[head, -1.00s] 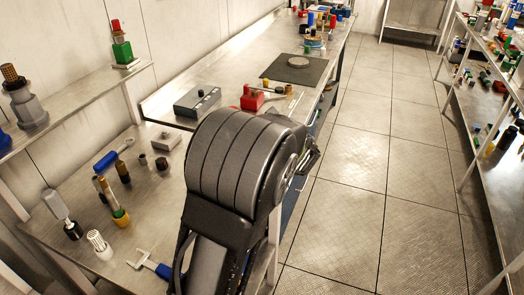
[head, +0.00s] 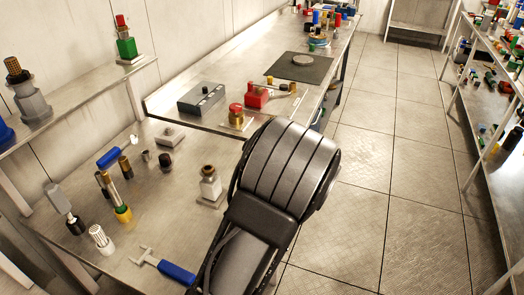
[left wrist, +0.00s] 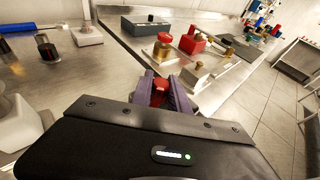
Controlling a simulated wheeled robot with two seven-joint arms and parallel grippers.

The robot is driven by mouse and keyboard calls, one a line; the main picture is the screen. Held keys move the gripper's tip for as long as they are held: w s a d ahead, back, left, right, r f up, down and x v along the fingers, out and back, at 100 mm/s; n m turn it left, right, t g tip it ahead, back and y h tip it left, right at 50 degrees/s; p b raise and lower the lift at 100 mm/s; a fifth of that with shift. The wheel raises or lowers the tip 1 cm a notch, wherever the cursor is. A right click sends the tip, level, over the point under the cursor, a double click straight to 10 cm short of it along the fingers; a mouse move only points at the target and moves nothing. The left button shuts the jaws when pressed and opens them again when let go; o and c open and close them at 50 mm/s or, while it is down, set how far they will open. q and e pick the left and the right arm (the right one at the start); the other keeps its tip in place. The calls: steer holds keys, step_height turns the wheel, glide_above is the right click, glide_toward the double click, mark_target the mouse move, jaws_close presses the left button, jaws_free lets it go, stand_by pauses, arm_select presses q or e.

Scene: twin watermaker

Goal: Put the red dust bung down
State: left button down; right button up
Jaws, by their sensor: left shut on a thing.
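In the left wrist view my left gripper (left wrist: 162,92) is shut on the red dust bung (left wrist: 160,88), which shows as a small red piece between the purple fingers. Beyond it stands a brass fitting with a red top (left wrist: 163,46), also in the head view (head: 236,117). A small pale fitting on a plate (left wrist: 196,76) is just right of the fingers. In the head view my dark arm hides my left gripper and the bung. I cannot tell whether the bung touches the bench. My right gripper is not in view.
A grey box (head: 201,98) and a red block (head: 262,95) stand on the back bench. A white fitting with a brass top (head: 210,186) stands left of my arm. Several tools and fittings crowd the near bench (head: 160,215). A dark mat (head: 320,70) lies farther back.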

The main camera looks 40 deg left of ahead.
arm_select(q)
steer(key=shift+f, duration=1.75)
steer(key=c, duration=1.3)
jaws_free()
steer(key=shift+f, duration=0.1)
steer(key=shift+r, duration=0.2)
steer(key=v, duration=1.2)
